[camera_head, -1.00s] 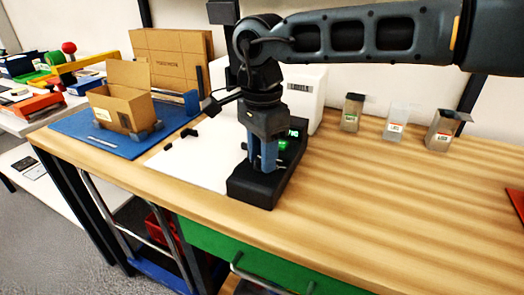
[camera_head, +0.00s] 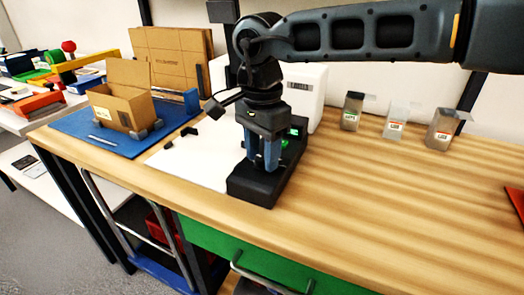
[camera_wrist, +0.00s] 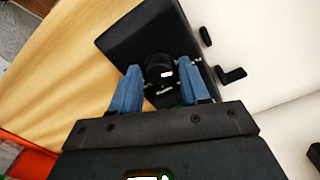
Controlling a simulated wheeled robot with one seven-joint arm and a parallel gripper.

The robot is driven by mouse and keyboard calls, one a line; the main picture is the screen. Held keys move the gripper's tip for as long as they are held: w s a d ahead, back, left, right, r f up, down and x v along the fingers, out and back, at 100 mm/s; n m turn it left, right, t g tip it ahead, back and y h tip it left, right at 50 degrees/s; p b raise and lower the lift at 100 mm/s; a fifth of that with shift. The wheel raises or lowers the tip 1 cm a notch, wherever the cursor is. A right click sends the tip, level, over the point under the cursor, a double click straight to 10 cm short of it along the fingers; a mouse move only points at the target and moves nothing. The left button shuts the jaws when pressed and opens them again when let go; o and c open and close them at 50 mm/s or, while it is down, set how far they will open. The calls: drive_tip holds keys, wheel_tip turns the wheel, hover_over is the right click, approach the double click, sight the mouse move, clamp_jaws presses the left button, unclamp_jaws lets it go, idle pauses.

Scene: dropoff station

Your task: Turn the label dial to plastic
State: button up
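The black label unit (camera_head: 250,187) stands on the wooden table with a small lit green display (camera_head: 293,132) at its back; its text is too small to read. In the wrist view, the round black dial (camera_wrist: 158,67) with a pale mark sits on the unit. My gripper (camera_head: 262,168) points down over the unit. In the wrist view, its two blue fingers (camera_wrist: 159,73) stand on either side of the dial. Gaps show between the fingers and the dial, so it looks open. In the head view my gripper hides the dial.
A white printer box (camera_head: 303,95) stands behind the unit. Several small bins, such as the left one (camera_head: 351,112), stand at the back right. An open carton (camera_head: 122,108) sits on a blue mat (camera_head: 75,124) at left.

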sight(262, 157)
drive_tip(key=shift+o, duration=1.2)
wheel_tip(262, 157, up, 8)
drive_tip(key=shift+f, duration=0.1)
